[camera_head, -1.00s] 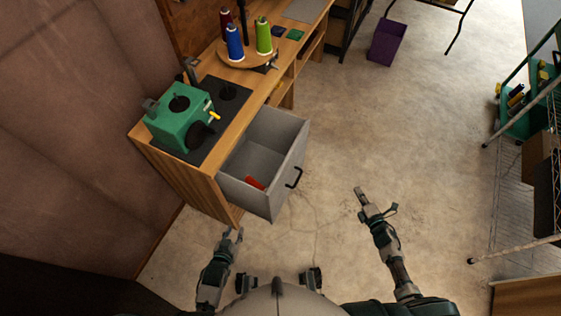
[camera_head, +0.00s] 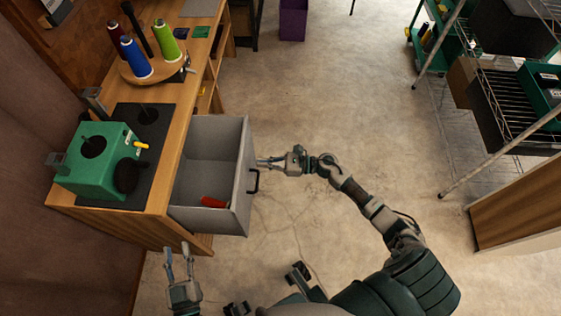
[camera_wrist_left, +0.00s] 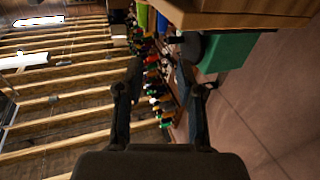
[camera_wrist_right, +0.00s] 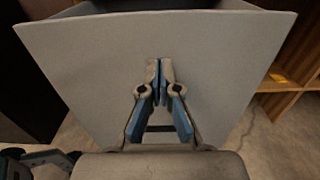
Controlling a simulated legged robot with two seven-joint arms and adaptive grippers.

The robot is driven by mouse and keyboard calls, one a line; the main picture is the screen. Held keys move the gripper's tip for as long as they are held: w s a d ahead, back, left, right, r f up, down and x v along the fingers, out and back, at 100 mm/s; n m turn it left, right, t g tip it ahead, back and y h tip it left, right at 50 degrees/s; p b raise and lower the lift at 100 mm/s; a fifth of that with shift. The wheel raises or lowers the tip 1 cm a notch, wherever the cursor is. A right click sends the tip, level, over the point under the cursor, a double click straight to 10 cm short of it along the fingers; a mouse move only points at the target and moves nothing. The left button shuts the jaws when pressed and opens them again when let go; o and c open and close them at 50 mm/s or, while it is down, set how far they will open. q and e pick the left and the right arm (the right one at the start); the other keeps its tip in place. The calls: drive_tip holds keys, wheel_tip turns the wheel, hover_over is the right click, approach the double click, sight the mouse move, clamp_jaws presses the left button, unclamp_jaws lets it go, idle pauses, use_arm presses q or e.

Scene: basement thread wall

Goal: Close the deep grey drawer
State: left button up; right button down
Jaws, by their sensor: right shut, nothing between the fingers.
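The deep grey drawer (camera_head: 241,190) is pulled out of the wooden bench, with a black handle (camera_head: 254,181) on its front. A red object (camera_head: 213,202) lies inside it. My right gripper (camera_head: 260,163) is shut and empty, its tips at the drawer front, above the handle in the head view. In the right wrist view the closed fingertips (camera_wrist_right: 160,64) point at the grey front panel (camera_wrist_right: 90,60); I cannot tell whether they touch it. My left gripper (camera_head: 177,248) is open and empty, near the bench's front corner; its parted fingers (camera_wrist_left: 158,72) show in the left wrist view.
On the bench (camera_head: 190,95) stand a green machine (camera_head: 92,178) and a round stand with blue (camera_head: 135,57), green and dark red thread cones. A wire shelf (camera_head: 510,110) stands at the right. The floor (camera_head: 350,110) between is clear.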

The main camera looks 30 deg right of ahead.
sight(244, 161)
drive_tip(key=x, duration=0.3)
drive_tip(key=shift+w+a, duration=0.15)
drive_tip(key=shift+a, duration=0.2)
drive_tip(key=shift+w, duration=0.1)
drive_tip(key=shift+d, duration=0.2)
use_arm(q)
drive_tip(key=shift+d+r, duration=0.2)
drive_tip(key=shift+d, duration=0.05)
use_arm(e)
drive_tip(key=shift+a, duration=0.15)
